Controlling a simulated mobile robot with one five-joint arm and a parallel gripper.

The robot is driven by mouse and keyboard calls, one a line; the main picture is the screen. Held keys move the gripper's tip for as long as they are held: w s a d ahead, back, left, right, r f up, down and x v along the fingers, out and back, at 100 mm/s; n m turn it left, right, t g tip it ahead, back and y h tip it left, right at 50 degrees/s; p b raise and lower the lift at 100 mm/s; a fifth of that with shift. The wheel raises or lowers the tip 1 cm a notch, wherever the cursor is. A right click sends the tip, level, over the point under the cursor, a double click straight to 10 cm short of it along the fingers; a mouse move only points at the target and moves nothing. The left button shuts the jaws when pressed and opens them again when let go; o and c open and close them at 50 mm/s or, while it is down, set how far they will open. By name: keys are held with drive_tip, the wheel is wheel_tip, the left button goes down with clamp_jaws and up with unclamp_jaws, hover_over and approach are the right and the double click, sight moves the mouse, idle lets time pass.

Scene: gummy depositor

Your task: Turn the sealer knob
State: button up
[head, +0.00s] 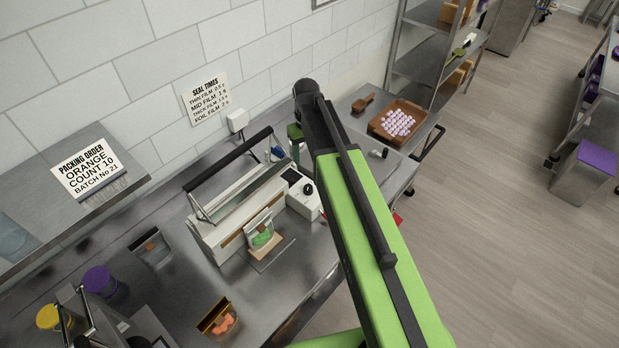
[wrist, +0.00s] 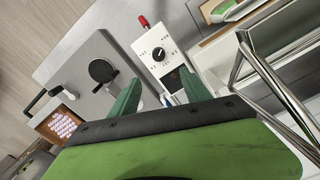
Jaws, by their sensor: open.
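The sealer (head: 235,205) is a long white machine on the steel bench, with a raised black bar handle. Its black knob (head: 308,189) sits on the white control box at the right end. In the wrist view the knob (wrist: 159,54) shows with a dial of markings around it, above a dark panel; the numbers are too small to read surely. My gripper (wrist: 160,90) has two green fingers spread apart, with nothing between them. The knob appears beyond the fingertips, apart from them. In the head view my gripper (head: 296,135) is partly hidden by my arm, above and behind the control box.
A pouch with green gummies (head: 263,237) stands at the sealer's front. A tray of pale gummies (head: 398,119) lies on the right table. Chrome handle bars (wrist: 268,75) rise right of my gripper.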

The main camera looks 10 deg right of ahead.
drive_tip(key=b, duration=1.8)
approach(308, 187)
wheel_tip(308, 187, down, 10)
drive_tip(key=shift+r, duration=0.1)
drive_tip(key=shift+p, duration=0.3)
drive_tip(key=shift+r, duration=0.1)
clamp_jaws()
